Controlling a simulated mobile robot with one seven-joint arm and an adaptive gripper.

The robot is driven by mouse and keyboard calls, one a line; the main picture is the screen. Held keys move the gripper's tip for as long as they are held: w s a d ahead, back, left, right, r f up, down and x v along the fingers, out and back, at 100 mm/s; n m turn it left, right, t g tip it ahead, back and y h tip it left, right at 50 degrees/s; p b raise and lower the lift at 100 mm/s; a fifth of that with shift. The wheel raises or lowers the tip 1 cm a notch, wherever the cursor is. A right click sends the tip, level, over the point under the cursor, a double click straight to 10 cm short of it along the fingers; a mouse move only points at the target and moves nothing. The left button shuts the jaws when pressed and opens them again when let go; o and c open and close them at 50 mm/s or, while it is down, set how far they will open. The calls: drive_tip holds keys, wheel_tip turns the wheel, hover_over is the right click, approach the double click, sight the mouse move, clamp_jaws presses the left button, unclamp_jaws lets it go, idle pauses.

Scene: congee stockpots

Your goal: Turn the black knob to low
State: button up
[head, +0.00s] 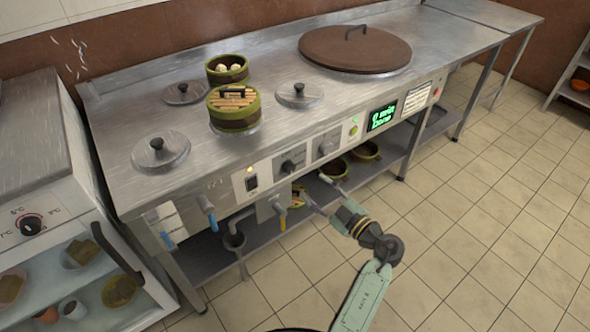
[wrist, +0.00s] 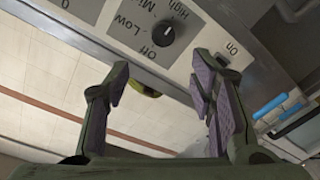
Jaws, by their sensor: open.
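The black knob (wrist: 163,34) is on the grey steel front panel, with the printed words Off, Low and High around it in the wrist view. Its pointer direction is too small to tell. In the head view, the knob nearest the lit switch (head: 288,166) appears to be the same one. My gripper (head: 316,193) is in front of the panel, below and to the right of that knob. In the wrist view my gripper (wrist: 160,85) is open and empty, with both fingers apart and the knob beyond their tips, not touched.
A second knob (head: 325,148) is to the right on the panel. The switch (head: 252,183) and blue-handled taps (head: 207,207) are to the left. A yellow-handled tap (head: 282,218) hangs low near my gripper. Bamboo steamers (head: 233,107) stand on top. The tiled floor (head: 470,240) is clear.

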sight(292, 169)
drive_tip(key=x, duration=0.7)
drive_tip(key=f+p+x, duration=0.1)
drive_tip(key=x, duration=0.2)
drive_tip(key=shift+w, duration=0.15)
drive_tip(key=shift+c, duration=0.4)
drive_tip(key=c, duration=1.1)
